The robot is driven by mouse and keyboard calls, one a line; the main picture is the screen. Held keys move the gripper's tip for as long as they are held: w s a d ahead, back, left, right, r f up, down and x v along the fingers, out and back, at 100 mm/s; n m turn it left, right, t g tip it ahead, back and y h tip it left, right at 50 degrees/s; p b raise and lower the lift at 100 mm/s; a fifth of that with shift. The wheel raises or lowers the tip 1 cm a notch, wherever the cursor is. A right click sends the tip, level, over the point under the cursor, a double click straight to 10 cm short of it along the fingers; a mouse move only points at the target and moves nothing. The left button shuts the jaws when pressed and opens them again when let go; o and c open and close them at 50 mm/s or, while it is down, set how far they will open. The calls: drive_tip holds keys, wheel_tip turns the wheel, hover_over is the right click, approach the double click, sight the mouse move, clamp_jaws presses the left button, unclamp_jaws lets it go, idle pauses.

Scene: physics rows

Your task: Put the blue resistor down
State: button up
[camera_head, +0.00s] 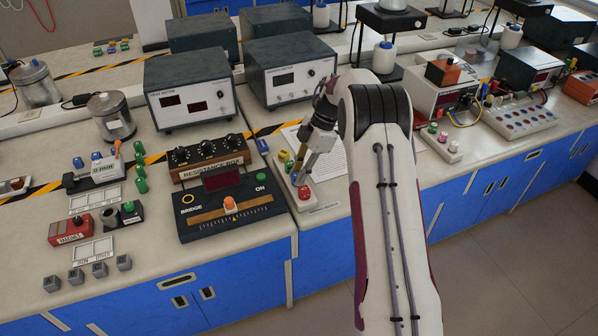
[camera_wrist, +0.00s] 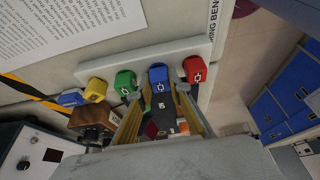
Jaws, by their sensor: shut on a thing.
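The blue resistor (camera_wrist: 158,76) is a small blue block with a white symbol, in the wrist view between my fingertips. My gripper (camera_wrist: 161,93) is shut on it. It stands in line with the others over a pale strip (camera_wrist: 135,62), between the green resistor (camera_wrist: 124,80) and the red resistor (camera_wrist: 193,68). I cannot tell whether it touches the strip. A yellow resistor (camera_wrist: 96,89) is at the far end of the row. In the head view my gripper (camera_head: 298,178) points down at the strip, just behind the red block, and the blue resistor is mostly hidden.
Another blue block (camera_wrist: 71,97) lies beyond the yellow end. The resistance box (camera_head: 208,158) and bridge (camera_head: 232,205) stand close left of the strip. A printed sheet (camera_head: 327,160) lies to its right. The bench's front edge is close by.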

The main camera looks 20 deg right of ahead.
drive_tip(key=shift+f, duration=0.15)
drive_tip(key=o, duration=1)
drive_tip(key=shift+v, duration=3.9)
drive_tip(key=shift+w+a, duration=0.2)
